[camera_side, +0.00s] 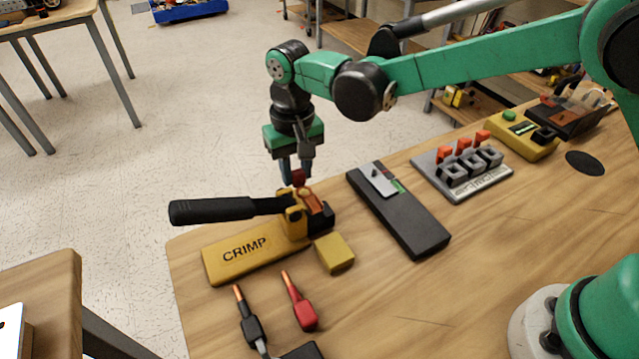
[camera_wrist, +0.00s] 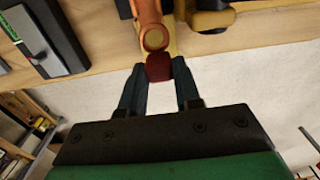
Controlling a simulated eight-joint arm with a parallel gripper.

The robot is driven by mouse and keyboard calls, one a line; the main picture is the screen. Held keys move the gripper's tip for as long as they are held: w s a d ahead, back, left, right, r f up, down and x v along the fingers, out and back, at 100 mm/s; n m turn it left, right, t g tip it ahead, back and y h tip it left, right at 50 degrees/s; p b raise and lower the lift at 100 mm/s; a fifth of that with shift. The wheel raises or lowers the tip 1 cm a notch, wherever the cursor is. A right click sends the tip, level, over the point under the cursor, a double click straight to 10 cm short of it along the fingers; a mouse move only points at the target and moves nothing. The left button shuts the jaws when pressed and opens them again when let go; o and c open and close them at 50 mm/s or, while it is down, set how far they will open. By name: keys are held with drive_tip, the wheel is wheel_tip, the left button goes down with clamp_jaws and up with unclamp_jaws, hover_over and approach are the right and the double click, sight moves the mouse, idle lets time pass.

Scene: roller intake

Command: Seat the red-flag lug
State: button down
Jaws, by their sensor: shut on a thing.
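My gripper (camera_side: 297,172) is shut on the red-flag lug (camera_side: 311,203), above the die end of the yellow crimp tool (camera_side: 235,257). In the wrist view, my gripper (camera_wrist: 160,73) has its fingers either side of the red flag. The copper-orange lug (camera_wrist: 153,38) extends away from the fingertips, with a round eye near the flag. The crimp tool's black handle (camera_side: 222,209) lies out to the left, roughly level. Whether the lug touches the tool cannot be told.
A yellow block (camera_side: 334,253) sits beside the crimp tool. Red (camera_side: 300,303) and black (camera_side: 250,325) copper-tipped leads lie in front. To the right are a black gauge box (camera_side: 405,215), a grey rack (camera_side: 465,182) with orange-topped pieces, and a yellow button box (camera_side: 522,135).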

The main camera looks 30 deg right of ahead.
drive_tip(key=shift+f, duration=1.1)
drive_tip(key=c, duration=0.9)
unclamp_jaws()
drive_tip(key=shift+c, duration=0.2)
drive_tip(key=shift+r, duration=0.1)
drive_tip(key=shift+r, duration=1.4)
drive_tip(key=o, duration=0.6)
drive_tip(key=shift+c, duration=0.2)
